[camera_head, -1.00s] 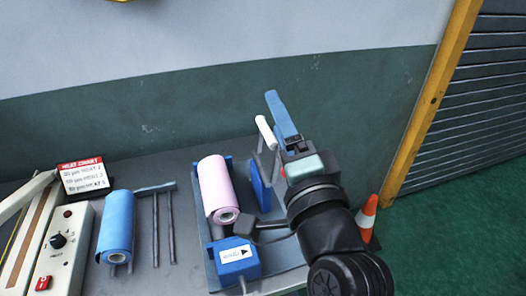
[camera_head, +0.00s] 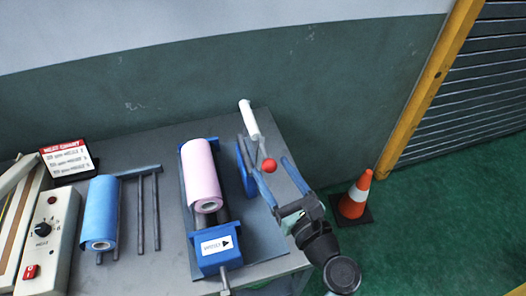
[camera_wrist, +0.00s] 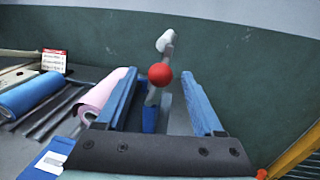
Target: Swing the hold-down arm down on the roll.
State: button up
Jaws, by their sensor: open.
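The pink roll (camera_head: 202,178) lies in a blue and grey cradle (camera_head: 217,248) on the bench; it also shows in the wrist view (camera_wrist: 100,92). To its right the hold-down arm (camera_head: 249,120) stands raised, with a white roller at its upper end and a red ball knob (camera_head: 269,166). In the wrist view the red knob (camera_wrist: 160,75) appears between my two blue fingers, with the white roller (camera_wrist: 165,40) beyond it. My gripper (camera_head: 272,175) is open, its fingers on either side of the knob in view. I cannot tell whether they touch it.
A blue roll (camera_head: 102,215) lies by grey rods at left. A control box (camera_head: 48,235) and a heat chart sign (camera_head: 68,158) stand further left. An orange cone (camera_head: 356,196) stands on the floor right of the bench. The wall is behind.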

aim_at(263, 154)
jog(key=x, duration=0.5)
jog(key=shift+w, duration=0.2)
grip_shut()
jog(key=shift+a, duration=0.15)
dwell(1.1)
